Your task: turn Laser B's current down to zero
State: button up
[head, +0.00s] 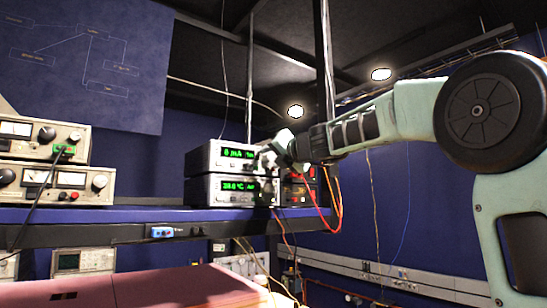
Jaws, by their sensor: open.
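Two stacked grey instruments stand on the blue shelf. The upper one (208,158) has a green display with a single digit, perhaps 0 or 8, and what looks like mA. The lower one (208,190) has a green display that seems to show a temperature. I cannot read any label that says which is Laser B. My gripper (266,160) is open at the right end of the upper instrument's front, where a knob would be hidden behind it. I cannot tell whether it touches the front.
Dark units with red displays (299,194) stand right of the stack, with red and orange cables (333,210) hanging beside them. Older metered instruments (55,184) stand at the left. The blue shelf (130,215) is clear between them. A dark red surface (160,288) lies below in front.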

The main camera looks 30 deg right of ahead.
grip_shut()
jog(key=shift+n, duration=0.3)
jog(key=n+b, duration=0.2)
jog(key=n, duration=0.1)
jog(key=shift+f+n, duration=0.1)
jog(key=shift+n, duration=0.2)
jog(key=n+b, duration=0.1)
jog(key=n, duration=0.3)
jog(key=shift+d+n+b, duration=0.1)
jog(key=shift+n+b, duration=0.2)
jog(key=shift+b, duration=0.1)
jog(key=n+b, duration=0.2)
jog(key=n, duration=0.2)
jog(key=shift+n, duration=0.3)
jog(key=shift+d+n+y+b, duration=0.1)
jog(key=shift+n+y+b, duration=0.2)
jog(key=shift+n+b, duration=1.1)
jog(key=shift+n+p, duration=0.5)
jog(key=shift+n, duration=0.1)
